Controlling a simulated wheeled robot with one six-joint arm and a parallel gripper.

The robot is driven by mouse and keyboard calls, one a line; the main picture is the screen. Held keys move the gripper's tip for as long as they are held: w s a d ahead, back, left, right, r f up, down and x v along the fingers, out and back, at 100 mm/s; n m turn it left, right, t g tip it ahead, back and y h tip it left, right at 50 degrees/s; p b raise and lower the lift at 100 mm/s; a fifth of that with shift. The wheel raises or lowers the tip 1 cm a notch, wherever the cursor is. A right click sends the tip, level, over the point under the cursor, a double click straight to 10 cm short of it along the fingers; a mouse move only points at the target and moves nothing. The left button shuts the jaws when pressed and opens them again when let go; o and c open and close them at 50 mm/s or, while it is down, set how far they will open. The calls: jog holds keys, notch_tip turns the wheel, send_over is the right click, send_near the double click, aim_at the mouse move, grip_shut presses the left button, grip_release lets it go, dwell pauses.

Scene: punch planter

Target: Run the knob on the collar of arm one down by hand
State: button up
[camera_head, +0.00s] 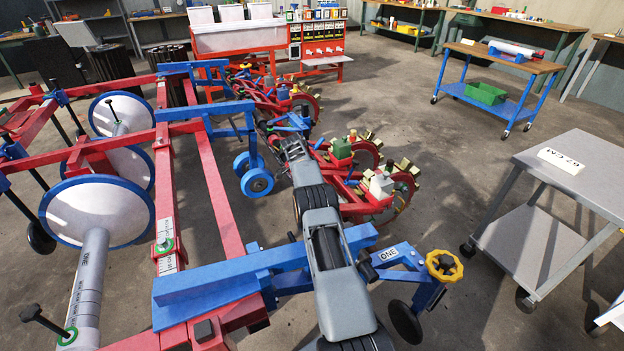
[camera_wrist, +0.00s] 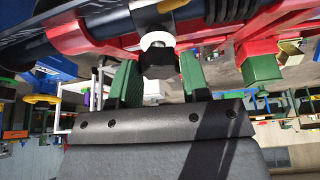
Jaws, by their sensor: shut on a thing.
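In the wrist view, a black knob (camera_wrist: 157,63) with a white ring (camera_wrist: 156,40) at its base sits against red and dark machine parts. My gripper (camera_wrist: 159,72) has its two green fingers on either side of the knob and is shut on it. A blue arm bracket there carries a label, ONE (camera_head: 388,254). I cannot tell whether the held knob belongs to that arm.
A yellow handwheel (camera_head: 444,266) stands right of my arm. Red frame beams (camera_head: 216,185) and white discs (camera_head: 97,211) fill the left. Red planter wheels (camera_head: 405,192) lie close to the right of my wrist. A grey cart (camera_head: 580,170) stands right, with clear floor between.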

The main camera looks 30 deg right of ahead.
dwell(0.3)
jog(key=o, duration=0.9)
jog(key=p+v, duration=0.3)
jog(key=v, duration=1)
jog(key=shift+r+p, duration=0.3)
jog(key=shift+r, duration=0.05)
jog(key=shift+a, duration=0.1)
jog(key=p+v, duration=0.8)
jog(key=v, duration=0.5)
jog(key=shift+r, duration=0.4)
